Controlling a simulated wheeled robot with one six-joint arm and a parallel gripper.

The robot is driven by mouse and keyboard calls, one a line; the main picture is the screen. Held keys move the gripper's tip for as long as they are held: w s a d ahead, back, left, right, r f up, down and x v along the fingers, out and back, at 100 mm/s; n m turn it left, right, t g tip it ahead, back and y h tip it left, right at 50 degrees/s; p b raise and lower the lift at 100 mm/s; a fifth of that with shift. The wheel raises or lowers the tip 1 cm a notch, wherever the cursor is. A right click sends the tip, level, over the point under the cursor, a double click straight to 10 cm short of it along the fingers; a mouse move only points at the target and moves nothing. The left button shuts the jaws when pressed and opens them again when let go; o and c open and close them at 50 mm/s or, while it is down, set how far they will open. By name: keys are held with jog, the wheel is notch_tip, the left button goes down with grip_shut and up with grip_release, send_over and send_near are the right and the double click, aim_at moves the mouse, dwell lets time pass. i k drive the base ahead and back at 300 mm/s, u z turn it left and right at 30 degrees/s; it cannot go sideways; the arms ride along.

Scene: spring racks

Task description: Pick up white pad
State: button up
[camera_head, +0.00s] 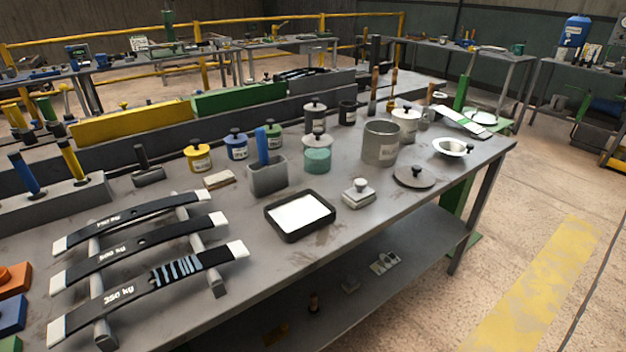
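A flat white pad (299,212) lies inside a shallow black tray (291,236) near the front edge of the grey workbench (240,276). The tray's dark rim surrounds it on all sides. I cannot tell whether the pad is a separate piece or the tray's filling. My gripper is not in view.
A small pale block with a knob (358,194) stands right of the tray. A grey box with a blue handle (268,177) stands behind it. Leaf springs (140,246) on a rack lie to the left. Several lidded pots, including a teal one (317,158), stand behind.

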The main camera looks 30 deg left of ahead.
aim_at(359, 197)
jog(key=u, duration=0.8)
jog(key=i, duration=1)
jog(key=u, duration=0.75)
